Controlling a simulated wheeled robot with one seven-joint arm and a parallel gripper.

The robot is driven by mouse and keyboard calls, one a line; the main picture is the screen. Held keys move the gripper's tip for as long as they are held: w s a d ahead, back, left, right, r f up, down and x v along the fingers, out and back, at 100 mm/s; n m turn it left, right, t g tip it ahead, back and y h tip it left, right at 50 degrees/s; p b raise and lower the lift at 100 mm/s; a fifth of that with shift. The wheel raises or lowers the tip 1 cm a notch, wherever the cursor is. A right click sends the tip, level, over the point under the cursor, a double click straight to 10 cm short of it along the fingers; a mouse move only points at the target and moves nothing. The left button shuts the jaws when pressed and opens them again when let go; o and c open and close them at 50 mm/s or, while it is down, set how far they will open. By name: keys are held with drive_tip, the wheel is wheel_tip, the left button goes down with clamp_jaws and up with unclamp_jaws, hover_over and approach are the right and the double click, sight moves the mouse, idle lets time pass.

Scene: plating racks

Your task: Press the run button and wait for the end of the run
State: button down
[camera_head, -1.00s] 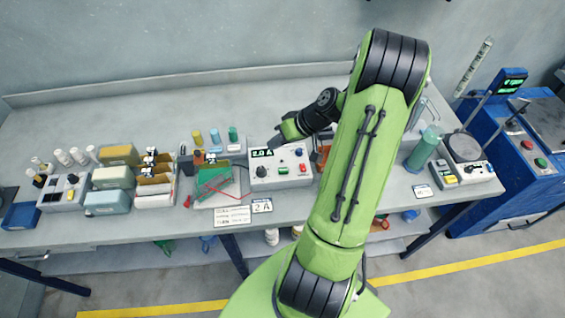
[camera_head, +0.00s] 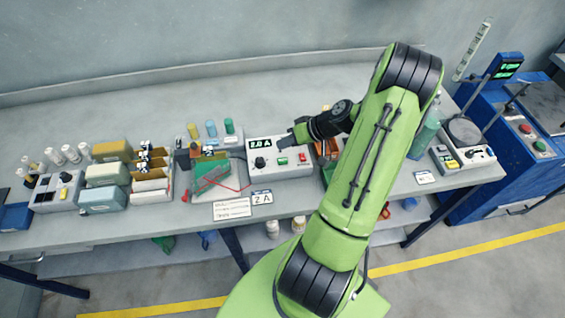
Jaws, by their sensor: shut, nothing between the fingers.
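A white control box (camera_head: 268,173) stands on the bench, with a lit green display (camera_head: 261,144) that seems to read 2.0 A. Its front has a black knob (camera_head: 260,162), a green button (camera_head: 283,161) and a red button (camera_head: 302,157). Which one is the run button I cannot read from a label. My gripper (camera_head: 289,138) is shut and empty, over the upper right of the box, above the green and red buttons. I cannot tell whether its tip touches the box. It hides part of the box's top.
Left of the box are a green plate (camera_head: 211,174) with a red wire, small coloured bottles and racks. A label card (camera_head: 231,208) lies in front. A green bottle (camera_head: 425,133) and a scale (camera_head: 463,133) stand at right. The bench's back left is clear.

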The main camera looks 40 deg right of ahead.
sight(286, 160)
wheel_tip(286, 160, down, 4)
drive_tip(key=b, duration=0.2)
drive_tip(key=shift+f+b, duration=0.15)
drive_tip(key=shift+b, duration=0.25)
idle(1.5)
drive_tip(key=shift+f+b, duration=0.35)
drive_tip(key=shift+b, duration=0.1)
drive_tip(key=shift+f+b, duration=0.5)
drive_tip(key=shift+b, duration=0.05)
idle(0.4)
drive_tip(key=shift+r, duration=0.1)
drive_tip(key=shift+r+p, duration=0.65)
drive_tip(key=shift+r, duration=0.2)
wheel_tip(286, 160, up, 5)
drive_tip(key=p, duration=0.3)
drive_tip(key=shift+r, duration=0.1)
